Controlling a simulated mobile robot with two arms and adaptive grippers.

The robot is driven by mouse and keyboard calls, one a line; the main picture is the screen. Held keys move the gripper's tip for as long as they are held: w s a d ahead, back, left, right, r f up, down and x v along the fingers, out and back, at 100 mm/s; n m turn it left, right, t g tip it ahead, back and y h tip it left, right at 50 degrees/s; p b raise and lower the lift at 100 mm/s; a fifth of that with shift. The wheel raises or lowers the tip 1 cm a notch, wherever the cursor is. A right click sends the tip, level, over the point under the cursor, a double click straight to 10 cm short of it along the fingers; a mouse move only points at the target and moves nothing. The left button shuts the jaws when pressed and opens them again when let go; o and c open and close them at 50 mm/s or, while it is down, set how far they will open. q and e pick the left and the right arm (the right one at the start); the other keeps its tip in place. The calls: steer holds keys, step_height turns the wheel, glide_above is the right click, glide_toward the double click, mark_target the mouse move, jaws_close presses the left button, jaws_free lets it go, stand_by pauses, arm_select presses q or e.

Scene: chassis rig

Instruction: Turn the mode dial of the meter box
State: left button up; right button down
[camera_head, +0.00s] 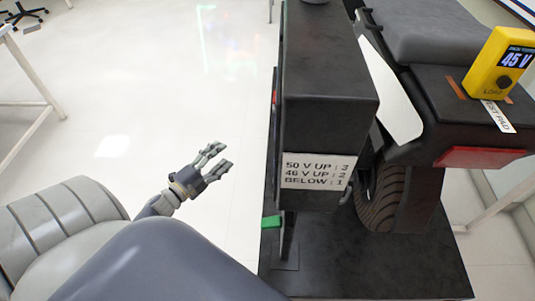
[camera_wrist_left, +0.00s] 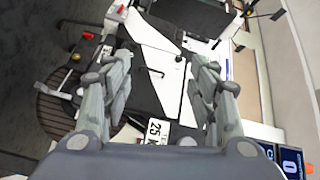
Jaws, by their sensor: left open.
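A tall dark box (camera_head: 325,110) stands right of my left gripper in the head view. A white card (camera_head: 318,171) on its front reads "50 V UP : 3, 46 V UP : 2, BELOW : 1". I cannot make out a mode dial on it. A yellow meter (camera_head: 492,75) at the upper right shows "45 V" and has a dark knob (camera_head: 503,83) by the word LOAD. My left gripper (camera_head: 221,156) is open and empty, left of the dark box and apart from it. In the left wrist view its fingers (camera_wrist_left: 160,62) are spread. My right gripper is not in view.
A dark seat (camera_head: 430,35) and a wheel (camera_head: 382,200) are beside the box, above a black base plate (camera_head: 400,265). A green part (camera_head: 271,222) sticks out low on the box's left. The pale floor (camera_head: 150,90) left of the box is open.

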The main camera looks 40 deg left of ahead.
arm_select(q)
step_height(320, 180, up, 7)
steer(key=d+m+t+h+b, duration=0.1)
steer(key=d+m+h+b, duration=0.1)
steer(key=m+h+b, duration=0.55)
steer(key=s+d+r+m+g+h+b, duration=0.4)
steer(key=s+d+m+g+h+b, duration=0.55)
steer(key=m, duration=1.15)
steer(key=w+d+y, duration=0.3)
steer(key=w+d, duration=0.2)
steer(key=d, duration=0.4)
steer(key=shift+w+d+r+p, duration=0.25)
steer(key=shift+w+d+p, duration=0.1)
steer(key=shift+w, duration=0.05)
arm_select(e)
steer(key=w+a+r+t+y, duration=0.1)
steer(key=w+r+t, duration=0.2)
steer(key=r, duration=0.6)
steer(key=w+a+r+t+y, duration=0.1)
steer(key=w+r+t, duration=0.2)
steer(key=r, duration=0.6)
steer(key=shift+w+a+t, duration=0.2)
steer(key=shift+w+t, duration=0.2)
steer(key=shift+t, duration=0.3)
arm_select(q)
steer(key=c, duration=1.1)
